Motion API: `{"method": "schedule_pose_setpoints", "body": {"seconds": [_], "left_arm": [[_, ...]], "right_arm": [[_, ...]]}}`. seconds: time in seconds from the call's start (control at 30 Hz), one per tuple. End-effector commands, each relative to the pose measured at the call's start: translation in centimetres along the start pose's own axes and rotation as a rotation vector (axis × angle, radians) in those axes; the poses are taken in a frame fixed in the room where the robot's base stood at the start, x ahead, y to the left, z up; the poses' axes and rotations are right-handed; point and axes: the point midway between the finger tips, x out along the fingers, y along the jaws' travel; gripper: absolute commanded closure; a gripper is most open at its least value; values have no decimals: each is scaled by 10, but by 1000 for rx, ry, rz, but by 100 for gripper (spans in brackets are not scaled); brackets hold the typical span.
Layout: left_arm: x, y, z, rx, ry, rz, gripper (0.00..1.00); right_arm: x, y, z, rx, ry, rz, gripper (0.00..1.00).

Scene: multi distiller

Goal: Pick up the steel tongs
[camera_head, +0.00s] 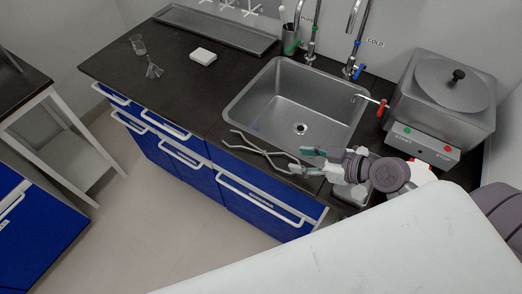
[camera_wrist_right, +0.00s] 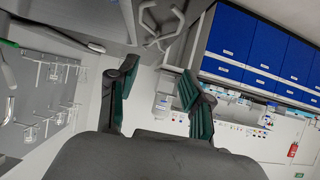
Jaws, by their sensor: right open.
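The steel tongs (camera_head: 262,149) lie at the front edge of the dark worktop, just in front of the sink, in the head view. Their thin bent arms spread to the left and their right end is close to my right gripper (camera_head: 303,160). In the right wrist view the tongs (camera_wrist_right: 161,27) show at the top, beyond the fingertips. My right gripper (camera_wrist_right: 157,78) is open with nothing visible between its green-padded fingers. Whether a finger touches the tongs cannot be told. My left gripper is not in view.
The sink (camera_head: 298,104) lies behind the tongs. A steel distiller (camera_head: 440,105) with START and STOP buttons stands at the right. A glass beaker (camera_head: 138,44), a glass funnel (camera_head: 154,70) and a white block (camera_head: 203,56) sit on the clear left part of the worktop.

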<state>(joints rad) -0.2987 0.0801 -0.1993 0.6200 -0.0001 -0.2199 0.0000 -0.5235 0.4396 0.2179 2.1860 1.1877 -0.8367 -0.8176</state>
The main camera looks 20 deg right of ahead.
Motion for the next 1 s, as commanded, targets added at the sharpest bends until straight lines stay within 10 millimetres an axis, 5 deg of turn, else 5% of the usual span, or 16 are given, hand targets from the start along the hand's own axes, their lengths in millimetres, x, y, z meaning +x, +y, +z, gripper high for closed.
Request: {"method": "schedule_pose_setpoints", "body": {"seconds": [0.4, 1.0], "left_arm": [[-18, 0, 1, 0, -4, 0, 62], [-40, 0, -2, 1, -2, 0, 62]], "right_arm": [[71, 3, -4, 4, 11, 3, 50], [133, 9, -3, 3, 7, 1, 50]]}}
